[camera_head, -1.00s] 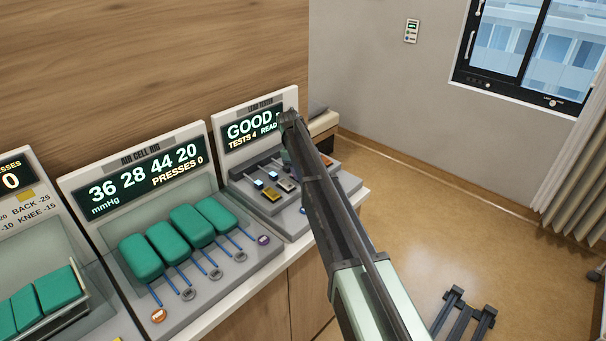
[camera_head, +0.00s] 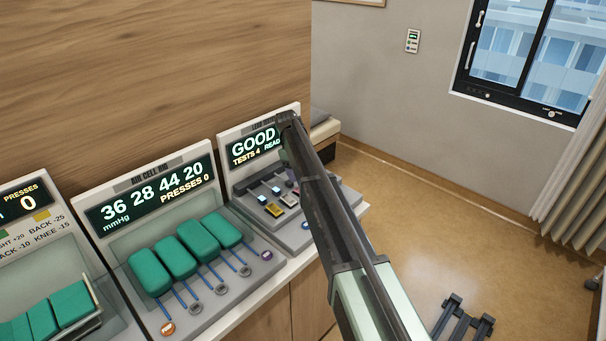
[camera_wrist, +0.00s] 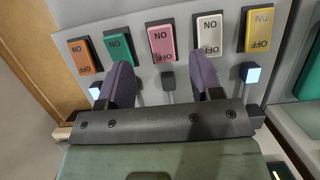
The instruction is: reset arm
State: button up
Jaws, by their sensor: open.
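The fingers lie over the lead tester panel (camera_wrist: 138,26), just below a row of ON/OFF switches. A pink switch (camera_wrist: 161,43) is ahead of the gap, with a green switch (camera_wrist: 118,48) to its left and a white switch (camera_wrist: 208,34) to its right. Whether the fingers touch the panel I cannot tell. In the head view my arm reaches up to the lead tester (camera_head: 255,150), whose screen reads GOOD.
The air cell rig (camera_head: 152,192) with green cells stands left of the lead tester. Another panel (camera_head: 30,235) with green cells is at the far left. A wooden wall (camera_head: 150,70) rises behind them. The floor (camera_head: 440,210) at right is mostly clear.

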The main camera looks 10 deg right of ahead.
jog(key=p+v, duration=0.2)
jog(key=v, duration=0.2)
jog(key=shift+r, duration=0.2)
jog(key=s+f+m+t+b, duration=0.1)
jog(key=s+f+m, duration=0.1)
jog(key=s, duration=1.1)
jog(key=s+d+f+m+t+y+b, duration=0.1)
jog(key=s+m+b, duration=0.1)
jog(key=s, duration=1.1)
jog(key=s+d+f+m+t+y+b, duration=0.1)
jog(key=s+f+m, duration=0.1)
jog(key=s, duration=1.1)
jog(key=shift+s+f+m, duration=0.3)
jog(key=shift+m, duration=0.2)
